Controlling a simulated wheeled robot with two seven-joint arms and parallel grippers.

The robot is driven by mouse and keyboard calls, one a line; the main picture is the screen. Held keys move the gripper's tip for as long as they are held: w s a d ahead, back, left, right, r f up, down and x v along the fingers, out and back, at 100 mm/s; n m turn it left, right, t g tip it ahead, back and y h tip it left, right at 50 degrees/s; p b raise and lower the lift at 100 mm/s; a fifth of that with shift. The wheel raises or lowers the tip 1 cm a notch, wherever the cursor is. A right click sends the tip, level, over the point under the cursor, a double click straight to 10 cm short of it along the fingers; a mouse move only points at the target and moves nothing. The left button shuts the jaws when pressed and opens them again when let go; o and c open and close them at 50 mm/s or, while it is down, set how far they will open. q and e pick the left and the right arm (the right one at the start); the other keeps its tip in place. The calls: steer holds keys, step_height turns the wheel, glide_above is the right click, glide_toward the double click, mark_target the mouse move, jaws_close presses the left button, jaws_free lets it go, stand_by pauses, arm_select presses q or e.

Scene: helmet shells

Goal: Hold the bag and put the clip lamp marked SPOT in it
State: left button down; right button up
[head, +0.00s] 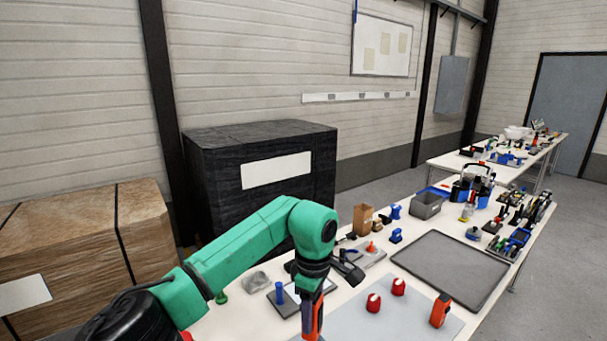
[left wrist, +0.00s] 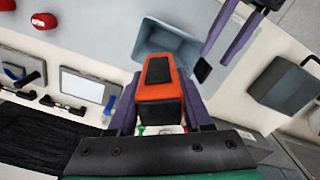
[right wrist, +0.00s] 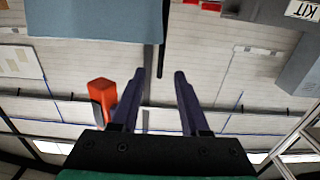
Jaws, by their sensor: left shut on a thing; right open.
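My left gripper (head: 312,308) is shut on an orange and black lamp-like thing, which shows best in the left wrist view (left wrist: 160,85). No SPOT marking is readable on it. The open blue-grey bag (left wrist: 168,48) lies just beyond the held thing in the left wrist view, and the held thing overlaps its edge there. The bag also seems to fill the top left of the right wrist view (right wrist: 90,20). My right gripper (right wrist: 158,85) is open with nothing between its fingers; the orange thing shows beside it (right wrist: 104,92). The bag is not seen in the head view.
Red items (head: 374,303) and an orange-black item (head: 440,310) stand on a pale mat. A large grey tray (head: 452,266), a grey bin (head: 428,205) and several tools crowd the table further back. A grey box marked KIT (right wrist: 303,10) shows in the right wrist view.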

steer(key=x, duration=0.6)
steer(key=shift+s, duration=0.1)
steer(key=shift+c, duration=0.3)
jaws_close()
arm_select(q)
steer(key=m, duration=0.5)
steer(key=shift+m, duration=0.3)
steer(key=shift+d, duration=0.1)
steer(key=shift+d, duration=0.3)
